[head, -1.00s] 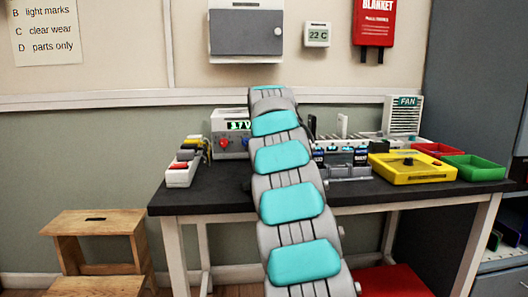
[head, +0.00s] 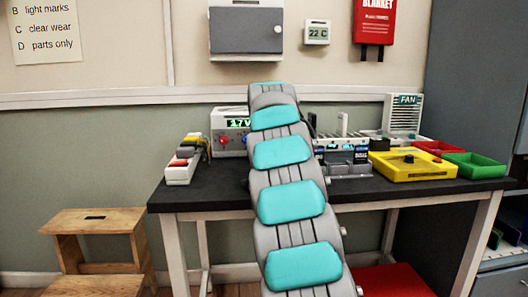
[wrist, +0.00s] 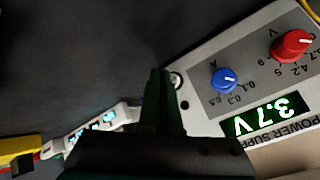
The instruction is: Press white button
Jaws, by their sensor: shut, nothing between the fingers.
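The white button (wrist: 176,80) is a small round button on the front of the grey power supply (wrist: 210,55), seen in the wrist view just right of my fingertips and partly covered by them. My gripper (wrist: 160,74) is shut and empty, its dark fingers close together beside the button. I cannot tell whether they touch it. The power supply has a blue knob (wrist: 225,80), a red knob (wrist: 291,45) and a green display (wrist: 271,116) reading 3.7 V. In the head view the power supply (head: 216,122) stands at the back of the table, partly behind my arm, which hides my gripper.
On the dark table (head: 215,190), a white strip with coloured parts (head: 180,174) lies left. A grey rack (head: 345,160), a yellow device (head: 412,174), red (head: 436,147) and green (head: 475,165) trays, and a fan (head: 404,115) stand right. The front left is clear.

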